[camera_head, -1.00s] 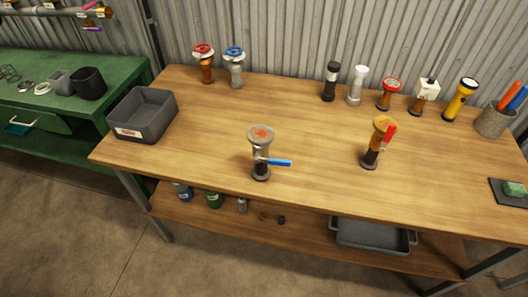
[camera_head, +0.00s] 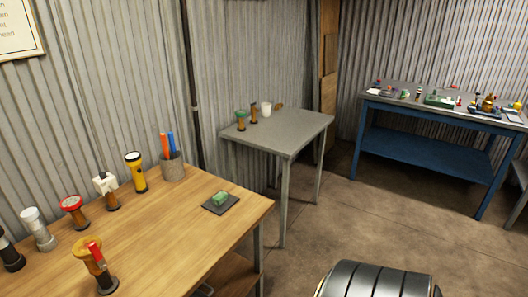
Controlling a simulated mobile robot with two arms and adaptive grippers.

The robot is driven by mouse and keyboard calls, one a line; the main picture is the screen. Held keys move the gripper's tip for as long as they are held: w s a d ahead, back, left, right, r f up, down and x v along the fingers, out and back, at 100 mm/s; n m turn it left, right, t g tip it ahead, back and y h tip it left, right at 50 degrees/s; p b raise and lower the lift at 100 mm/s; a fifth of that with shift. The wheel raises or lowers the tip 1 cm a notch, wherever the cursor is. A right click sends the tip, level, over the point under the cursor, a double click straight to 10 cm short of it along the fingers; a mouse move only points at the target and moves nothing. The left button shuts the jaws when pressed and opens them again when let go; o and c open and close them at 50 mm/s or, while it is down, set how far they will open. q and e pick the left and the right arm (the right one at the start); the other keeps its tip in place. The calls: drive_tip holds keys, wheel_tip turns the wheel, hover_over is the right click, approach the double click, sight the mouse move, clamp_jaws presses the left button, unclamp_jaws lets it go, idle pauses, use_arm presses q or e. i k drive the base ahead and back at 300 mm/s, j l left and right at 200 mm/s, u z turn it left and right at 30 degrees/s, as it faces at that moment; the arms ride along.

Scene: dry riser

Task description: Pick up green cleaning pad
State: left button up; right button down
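A dark ribbed rounded part, which seems to be mine, shows at the bottom right edge. Neither gripper's fingers show in this view.
A pen cup (camera_head: 173,168) and a yellow flashlight (camera_head: 136,172) stand behind the pad. An orange valve with a red lever (camera_head: 97,266) stands at the front left. A grey table (camera_head: 285,131) and a blue workbench (camera_head: 430,152) stand beyond. Open floor lies to the right.

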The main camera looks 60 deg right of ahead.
sight(218, 200)
drive_tip(key=z, duration=1.5)
